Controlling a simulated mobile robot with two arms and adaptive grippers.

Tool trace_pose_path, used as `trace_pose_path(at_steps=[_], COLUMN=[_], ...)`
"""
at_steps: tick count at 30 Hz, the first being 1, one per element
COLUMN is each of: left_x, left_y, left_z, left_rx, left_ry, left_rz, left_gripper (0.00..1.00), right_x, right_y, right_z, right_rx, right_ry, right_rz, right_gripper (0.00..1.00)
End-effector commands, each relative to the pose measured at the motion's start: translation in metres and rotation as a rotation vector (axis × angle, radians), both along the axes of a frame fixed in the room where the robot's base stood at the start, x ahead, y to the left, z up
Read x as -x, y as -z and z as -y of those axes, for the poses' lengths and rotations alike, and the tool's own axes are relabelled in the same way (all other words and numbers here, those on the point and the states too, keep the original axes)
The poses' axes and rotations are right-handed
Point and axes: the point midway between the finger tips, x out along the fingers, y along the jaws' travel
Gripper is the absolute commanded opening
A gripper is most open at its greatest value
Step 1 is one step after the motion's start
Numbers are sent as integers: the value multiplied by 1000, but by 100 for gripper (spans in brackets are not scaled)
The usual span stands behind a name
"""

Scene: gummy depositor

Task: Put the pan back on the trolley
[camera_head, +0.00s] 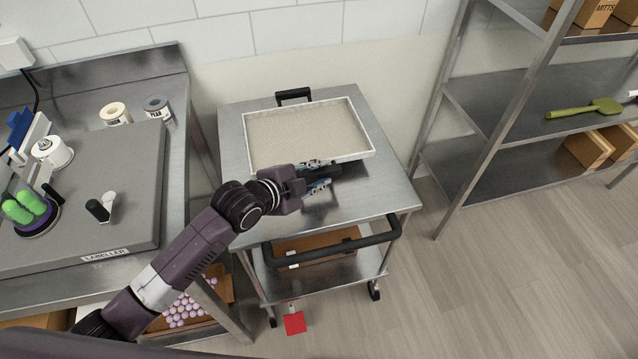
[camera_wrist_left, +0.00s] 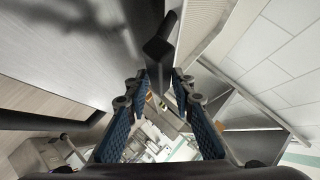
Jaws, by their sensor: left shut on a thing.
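The pan (camera_head: 310,135) is a shallow light tray with a pale rim and beige filling. It is over the trolley's grey top (camera_head: 385,195), turned a little, and appears to rest on it. A black handle (camera_head: 293,96) shows at its back edge. My left gripper (camera_head: 328,174) is at the pan's front edge, shut on a dark handle. In the left wrist view this black handle (camera_wrist_left: 160,48) runs between the blue finger pads, with the pan's edge (camera_wrist_left: 203,28) beside it. The gripper hides part of the handle in the head view. My right gripper is not in view.
A bench with a labeller (camera_head: 85,220) stands left of the trolley. A metal shelf rack (camera_head: 500,150) with brown boxes and a green scoop (camera_head: 585,109) stands right. The trolley's black push bar (camera_head: 335,248) is at its front. Floor (camera_head: 480,290) at front right is clear.

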Motion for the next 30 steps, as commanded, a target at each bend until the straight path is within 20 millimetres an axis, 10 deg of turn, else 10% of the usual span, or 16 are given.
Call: trace_pose_path(at_steps=[16,17,18,30], left_x=[0,1,1,5], left_y=[41,43,43,41], left_z=[0,0,0,-4], left_rx=[1,0,0,-1], left_ry=[0,0,0,0], left_rz=[5,-2,-2,-2], left_gripper=[0,25,29,30], right_x=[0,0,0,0], right_y=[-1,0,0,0], right_z=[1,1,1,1], right_rx=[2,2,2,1], right_ry=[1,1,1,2], right_rz=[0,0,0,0], right_gripper=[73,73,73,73])
